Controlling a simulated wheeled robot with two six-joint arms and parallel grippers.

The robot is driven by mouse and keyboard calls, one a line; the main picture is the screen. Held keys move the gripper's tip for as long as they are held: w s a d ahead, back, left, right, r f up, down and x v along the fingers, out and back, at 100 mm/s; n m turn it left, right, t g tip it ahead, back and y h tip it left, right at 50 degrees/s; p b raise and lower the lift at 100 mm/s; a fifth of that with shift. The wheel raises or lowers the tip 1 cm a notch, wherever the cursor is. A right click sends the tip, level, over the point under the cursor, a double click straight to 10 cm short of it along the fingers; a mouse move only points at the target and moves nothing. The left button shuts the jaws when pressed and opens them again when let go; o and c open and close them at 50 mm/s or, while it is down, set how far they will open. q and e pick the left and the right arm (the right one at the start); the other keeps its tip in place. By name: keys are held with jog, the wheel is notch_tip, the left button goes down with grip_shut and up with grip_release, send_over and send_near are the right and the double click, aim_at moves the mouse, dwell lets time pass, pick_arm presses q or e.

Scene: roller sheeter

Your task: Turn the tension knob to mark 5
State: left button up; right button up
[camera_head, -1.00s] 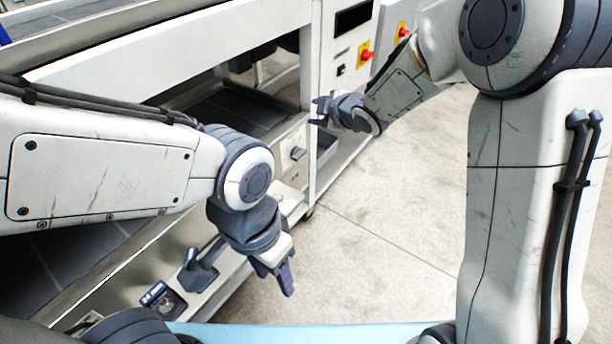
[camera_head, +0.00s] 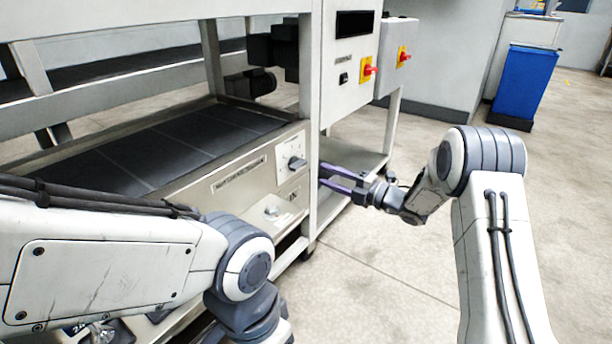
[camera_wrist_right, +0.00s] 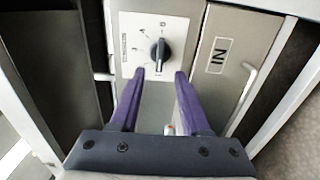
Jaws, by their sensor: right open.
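The tension knob (camera_wrist_right: 160,56) is a dark grey knob with a pointer bar on a white dial plate (camera_wrist_right: 150,28), seen in the right wrist view. Marks ring the dial, but they are too small to read. The knob (camera_head: 297,164) also shows in the head view on the machine's front panel. My right gripper (camera_wrist_right: 161,77) is open, its purple fingers pointing at the dial with the knob just beyond and between the tips, apparently not touching. It also shows in the head view (camera_head: 325,177). My left arm is at the lower left; its fingers are out of frame.
A machine post (camera_head: 312,130) stands between the dial and my right gripper's side. Red-yellow switches (camera_head: 367,69) are above. A blue bin (camera_head: 525,82) is far right. Open floor lies right of the machine.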

aim_at(302, 166)
jog(key=b+x, duration=0.3)
jog(key=x, duration=0.4)
jog(key=shift+f, duration=0.15)
jog(key=shift+w+a, duration=0.35)
jog(key=shift+a, duration=0.05)
jog(key=shift+c, duration=0.3)
grip_shut()
